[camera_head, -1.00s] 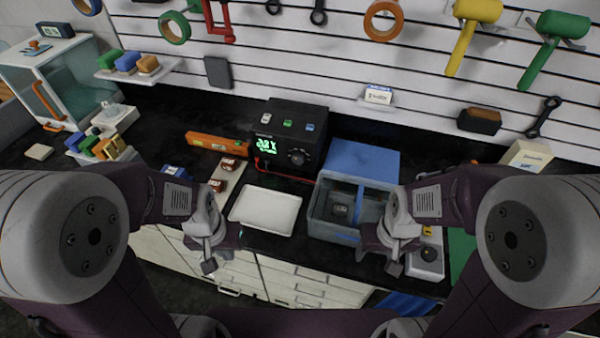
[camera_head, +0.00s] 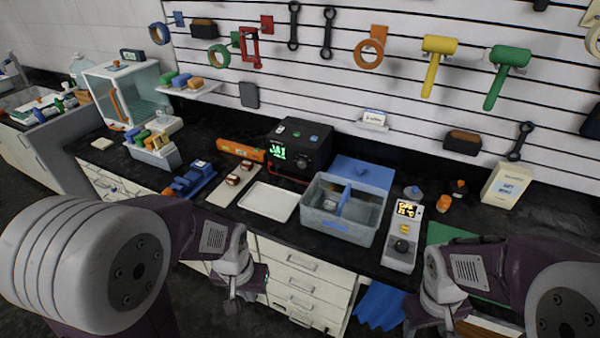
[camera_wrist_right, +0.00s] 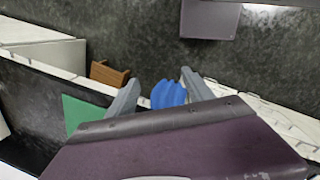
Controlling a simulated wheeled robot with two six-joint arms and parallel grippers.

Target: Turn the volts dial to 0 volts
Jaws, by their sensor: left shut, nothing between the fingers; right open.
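A black power supply box (camera_head: 310,133) stands at the back of the counter, with a lit green display (camera_head: 277,151) and a dark round dial (camera_head: 302,162) on its front. The digits and dial marks are too small to read surely. My left gripper (camera_head: 232,303) is shut and empty in front of the drawers, well short of the box. My right gripper (camera_head: 440,325) is low at the right, in front of the counter and far from the dial. In the right wrist view its fingers (camera_wrist_right: 158,95) are spread and empty, with a blue cloth visible beyond them.
A white tray (camera_head: 270,201) and an open grey-blue bin (camera_head: 340,238) lie in front of the box. A white device (camera_head: 400,258) with an orange display and black knob stands right of the bin. An orange level (camera_head: 240,151) lies left of the box.

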